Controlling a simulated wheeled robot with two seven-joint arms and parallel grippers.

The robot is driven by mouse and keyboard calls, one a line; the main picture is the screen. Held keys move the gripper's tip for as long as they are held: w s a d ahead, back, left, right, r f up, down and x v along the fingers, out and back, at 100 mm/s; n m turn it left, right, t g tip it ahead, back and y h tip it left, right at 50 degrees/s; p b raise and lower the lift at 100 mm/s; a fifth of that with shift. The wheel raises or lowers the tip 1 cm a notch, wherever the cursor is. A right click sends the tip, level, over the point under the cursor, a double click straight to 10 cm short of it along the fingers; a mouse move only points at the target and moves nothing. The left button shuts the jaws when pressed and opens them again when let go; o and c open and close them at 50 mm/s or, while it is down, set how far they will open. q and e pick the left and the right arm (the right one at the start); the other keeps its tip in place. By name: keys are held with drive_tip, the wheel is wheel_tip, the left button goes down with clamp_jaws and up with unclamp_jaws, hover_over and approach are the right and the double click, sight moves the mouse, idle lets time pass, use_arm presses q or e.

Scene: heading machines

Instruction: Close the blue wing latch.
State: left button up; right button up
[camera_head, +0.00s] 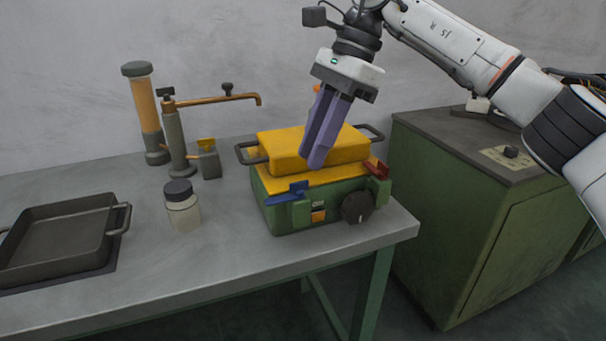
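The blue wing latch (288,194) is on the front left of a green machine (282,219) with a yellow lid (313,151). Its flat wing sticks out to the left, roughly level and slightly tilted. My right gripper (311,161) points down in front of the yellow lid, above and to the right of the blue latch, apart from it. Its two purple fingers lie close together with nothing seen between them. My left gripper is not in view.
A red latch (376,168) and a black knob (357,208) are on the machine's front right. A jar (183,208) stands to the left, with a dark tray (58,236) farther left. A pipe stand (176,143) is behind. The bench (230,246) is clear in front.

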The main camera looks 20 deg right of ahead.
sight(304, 181)
drive_tip(key=x, duration=0.5)
clamp_jaws()
